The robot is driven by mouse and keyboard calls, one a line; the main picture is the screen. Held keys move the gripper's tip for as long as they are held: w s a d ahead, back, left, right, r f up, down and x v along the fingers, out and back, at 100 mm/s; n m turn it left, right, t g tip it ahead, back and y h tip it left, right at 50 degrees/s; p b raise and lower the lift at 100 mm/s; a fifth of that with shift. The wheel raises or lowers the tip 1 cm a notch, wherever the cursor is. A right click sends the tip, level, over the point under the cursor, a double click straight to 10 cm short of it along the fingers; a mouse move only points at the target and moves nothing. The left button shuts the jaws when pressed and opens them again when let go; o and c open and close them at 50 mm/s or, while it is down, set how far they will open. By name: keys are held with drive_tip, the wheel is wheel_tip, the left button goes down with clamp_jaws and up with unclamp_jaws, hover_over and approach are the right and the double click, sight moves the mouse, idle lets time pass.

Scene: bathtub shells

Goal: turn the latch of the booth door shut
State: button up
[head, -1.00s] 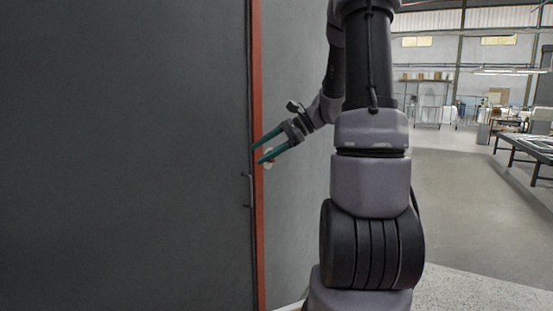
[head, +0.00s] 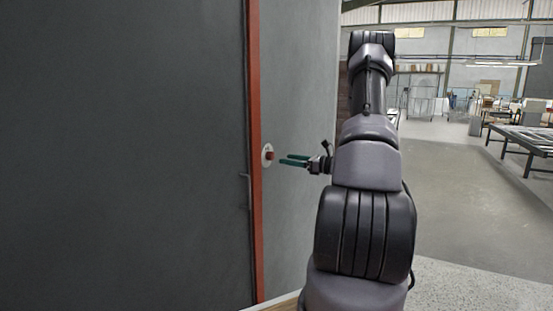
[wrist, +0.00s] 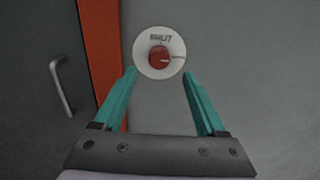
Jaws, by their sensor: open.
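The latch (head: 268,155) is a red knob on a round white plate, set on the grey wall just right of the door's orange frame. In the wrist view the red knob (wrist: 159,59) sits on its plate under the word "SHUT", with a pale mark on its right side. The dark grey booth door (head: 125,150) stands flush at left. My gripper (head: 282,160) is open and empty, apart from the knob and to its right in the head view. In the wrist view my open teal fingers (wrist: 159,72) frame the plate from below.
A metal pull handle (wrist: 63,87) is on the door, left of the orange frame (wrist: 98,50). The grey wall (head: 300,90) around the latch is bare. Open workshop floor (head: 450,190) and a roller table (head: 525,140) lie to the right.

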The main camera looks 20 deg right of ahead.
sight(273, 157)
drive_tip(key=x, duration=0.6)
clamp_jaws()
